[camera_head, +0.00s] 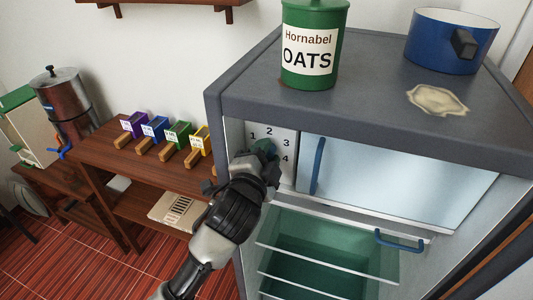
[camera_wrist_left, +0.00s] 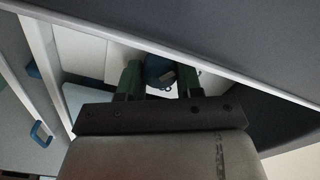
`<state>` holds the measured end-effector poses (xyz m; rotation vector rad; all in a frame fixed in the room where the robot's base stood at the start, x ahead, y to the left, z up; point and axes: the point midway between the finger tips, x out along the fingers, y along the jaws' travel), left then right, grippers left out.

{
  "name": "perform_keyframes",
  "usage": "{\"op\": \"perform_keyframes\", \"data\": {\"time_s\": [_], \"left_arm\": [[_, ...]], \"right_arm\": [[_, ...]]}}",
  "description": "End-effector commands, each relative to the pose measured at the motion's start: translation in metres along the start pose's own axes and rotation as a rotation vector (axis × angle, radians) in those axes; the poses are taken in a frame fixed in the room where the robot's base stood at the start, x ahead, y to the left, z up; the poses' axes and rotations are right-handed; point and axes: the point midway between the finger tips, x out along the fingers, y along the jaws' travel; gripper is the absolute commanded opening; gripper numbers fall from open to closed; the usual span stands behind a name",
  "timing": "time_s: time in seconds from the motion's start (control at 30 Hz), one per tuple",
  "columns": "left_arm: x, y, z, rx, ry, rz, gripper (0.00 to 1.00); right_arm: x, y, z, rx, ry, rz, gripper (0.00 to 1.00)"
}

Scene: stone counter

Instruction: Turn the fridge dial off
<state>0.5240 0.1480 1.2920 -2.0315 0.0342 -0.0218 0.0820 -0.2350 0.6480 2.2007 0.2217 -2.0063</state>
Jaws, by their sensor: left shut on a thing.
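The fridge (camera_head: 360,125) is a grey cabinet with a pale dial panel (camera_head: 290,143) at its upper left front. The numbers 1, 2, 3 and 4 show on the panel. My left gripper (camera_head: 262,152) is at the panel and covers most of the dial in the head view. In the left wrist view the dark blue dial (camera_wrist_left: 159,70) sits between the two green fingers of my left gripper (camera_wrist_left: 160,80), which is shut on it. The dial's pointing direction and the off mark cannot be made out. My right gripper is not in view.
A green oats canister (camera_head: 313,45) and a blue pot (camera_head: 452,42) stand on the fridge top beside a spill (camera_head: 437,99). A blue handle (camera_head: 318,165) is right of the panel. A wooden shelf (camera_head: 150,172) with several coloured boxes stands left.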

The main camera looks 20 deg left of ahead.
Motion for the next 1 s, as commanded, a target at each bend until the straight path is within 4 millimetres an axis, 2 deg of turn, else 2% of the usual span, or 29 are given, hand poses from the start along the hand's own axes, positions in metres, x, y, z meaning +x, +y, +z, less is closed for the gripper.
{"op": "perform_keyframes", "data": {"time_s": [0.3,0.7,0.73,0.9,1.0], "left_arm": [[0.0,0.0009,0.0007,-0.073,-0.002,0.002,0.12],[0.0,0.0012,0.0007,-0.078,-0.002,0.003,0.12],[-0.0001,0.0013,0.0007,-0.078,-0.002,0.003,0.37],[0.0,0.001,0.0005,-0.078,-0.001,0.003,0.61],[0.0,0.0007,0.0003,-0.077,-0.001,0.002,0.61]], "right_arm": [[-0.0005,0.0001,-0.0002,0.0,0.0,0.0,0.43],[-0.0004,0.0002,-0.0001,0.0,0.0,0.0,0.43],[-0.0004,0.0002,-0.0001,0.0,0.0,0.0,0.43],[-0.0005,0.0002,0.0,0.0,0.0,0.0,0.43],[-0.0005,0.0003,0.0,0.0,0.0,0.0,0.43]]}}
